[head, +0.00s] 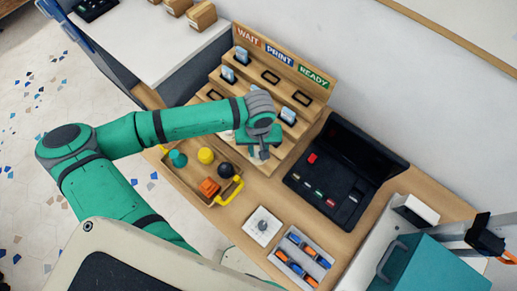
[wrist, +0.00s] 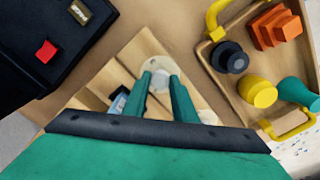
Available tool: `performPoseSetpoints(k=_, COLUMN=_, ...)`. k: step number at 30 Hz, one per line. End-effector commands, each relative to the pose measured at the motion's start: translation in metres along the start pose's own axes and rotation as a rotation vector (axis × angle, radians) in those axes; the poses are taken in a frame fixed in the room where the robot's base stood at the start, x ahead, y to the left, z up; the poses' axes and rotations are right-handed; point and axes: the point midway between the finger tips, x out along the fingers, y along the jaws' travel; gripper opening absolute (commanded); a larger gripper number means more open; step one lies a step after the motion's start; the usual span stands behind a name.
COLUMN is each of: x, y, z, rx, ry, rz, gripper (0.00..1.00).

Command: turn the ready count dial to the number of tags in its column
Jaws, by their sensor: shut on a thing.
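The wooden rack (head: 222,82) has WAIT, PRINT and READY labels across its top. In the READY column, under the READY label (head: 313,78), the top frame (head: 303,98) looks empty and the one below holds a pale blue tag (head: 287,116). The column's lower part is hidden by my gripper. A tag (wrist: 118,103) also shows beside my fingers in the wrist view. My gripper (head: 263,153) points down at the rack's front, below the READY column. In the wrist view its fingers are shut on a pale round knob, the ready count dial (wrist: 158,82). Its reading cannot be made out.
A wooden tray (head: 186,185) with yellow handles and coloured pieces stands left of the gripper. A black device (head: 335,180) stands right. A white plate with a knob (head: 263,226) and a tray of blue and orange pieces (head: 300,258) lie in front.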

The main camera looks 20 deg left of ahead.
Motion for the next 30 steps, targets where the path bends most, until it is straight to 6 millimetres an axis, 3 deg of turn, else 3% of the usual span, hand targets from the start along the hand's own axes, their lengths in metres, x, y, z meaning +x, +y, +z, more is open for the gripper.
performPoseSetpoints(k=30, x=0.0001, y=-0.0006, z=0.0004, rx=0.963, ry=-0.002, rz=0.0, gripper=0.02)
